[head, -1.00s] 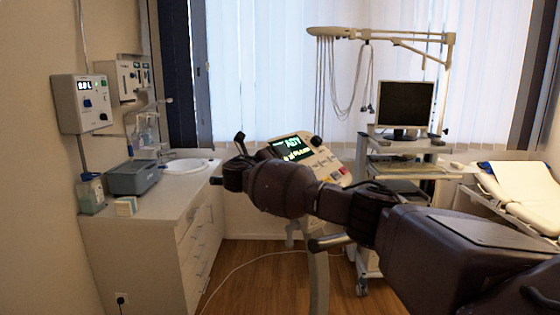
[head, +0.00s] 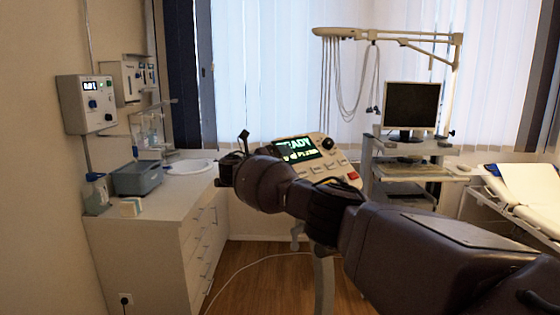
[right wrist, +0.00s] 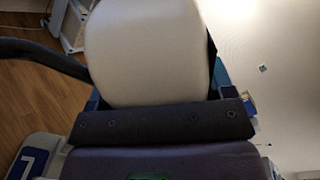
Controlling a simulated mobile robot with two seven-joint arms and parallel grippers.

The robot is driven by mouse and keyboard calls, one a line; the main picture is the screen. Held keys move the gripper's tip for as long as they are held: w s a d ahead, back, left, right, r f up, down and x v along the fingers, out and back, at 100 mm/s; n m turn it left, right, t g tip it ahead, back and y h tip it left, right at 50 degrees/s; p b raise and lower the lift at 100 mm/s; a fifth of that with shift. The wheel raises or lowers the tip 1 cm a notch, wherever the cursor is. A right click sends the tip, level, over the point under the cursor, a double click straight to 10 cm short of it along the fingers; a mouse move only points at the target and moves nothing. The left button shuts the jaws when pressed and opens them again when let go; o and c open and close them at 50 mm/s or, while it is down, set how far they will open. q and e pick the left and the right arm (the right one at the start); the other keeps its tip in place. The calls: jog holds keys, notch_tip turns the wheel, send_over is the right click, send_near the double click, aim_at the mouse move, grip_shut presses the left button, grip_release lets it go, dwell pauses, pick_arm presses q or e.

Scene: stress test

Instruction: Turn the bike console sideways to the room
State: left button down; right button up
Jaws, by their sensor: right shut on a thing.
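The bike console (head: 322,166) is a cream housing with a lit screen of green lettering, several buttons and a dark knob. It sits on a grey post, its face towards me and tilted, partly hidden by my right arm. My right gripper (head: 233,163) is at the console's left end, mostly hidden by its own wrist. In the right wrist view a rounded cream body (right wrist: 150,50), which looks like the console's housing, fills the space ahead of the gripper (right wrist: 158,95), which is shut on it. My left gripper is not in view.
A counter with a sink (head: 190,167) and a grey box (head: 138,178) stands at left. A cart with a monitor (head: 411,106) and a hose arm stands behind at right. A couch (head: 520,192) is at far right. A cable lies on the wooden floor.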

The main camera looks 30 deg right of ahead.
dwell(0.4)
jog(key=o, duration=1.3)
jog(key=shift+d, duration=0.15)
jog(key=a, duration=0.3)
jog(key=s+a+b, duration=0.1)
jog(key=a, duration=0.3)
jog(key=a+b, duration=0.1)
jog(key=a, duration=0.2)
jog(key=shift+s+a, duration=0.2)
jog(key=shift+a, duration=0.2)
jog(key=shift+a, duration=0.1)
